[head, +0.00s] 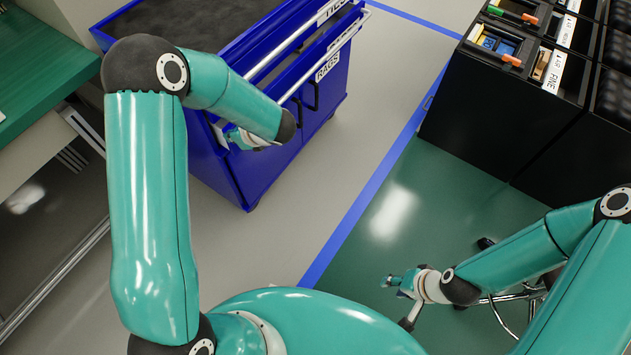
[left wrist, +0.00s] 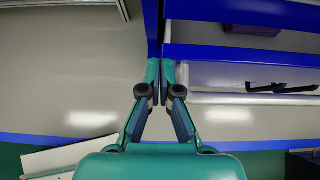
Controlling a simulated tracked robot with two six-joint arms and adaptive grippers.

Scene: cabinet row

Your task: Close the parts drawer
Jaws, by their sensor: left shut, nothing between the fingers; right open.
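The blue cabinet (head: 222,172) stands at upper centre in the head view, with drawer fronts and long pale handle rails. One drawer front carries a RAGS label (head: 327,66); a label between it and the top one is too oblique to read, so I cannot tell which drawer is the parts drawer. My left gripper (head: 227,136) is at the near end of the fronts, partly behind my forearm. In the left wrist view its fingertips (left wrist: 160,75) are together and empty, beside a blue edge (left wrist: 195,52); contact is unclear. My right gripper (head: 391,281) is open and empty above the green floor, away from the cabinet.
A black storage unit (head: 480,125) with open bins stands at upper right. A green-topped bench (head: 40,75) is at the left. A blue floor line (head: 365,195) runs between cabinet and storage unit. A chrome-legged stand (head: 512,298) is near my right arm. The floor between is clear.

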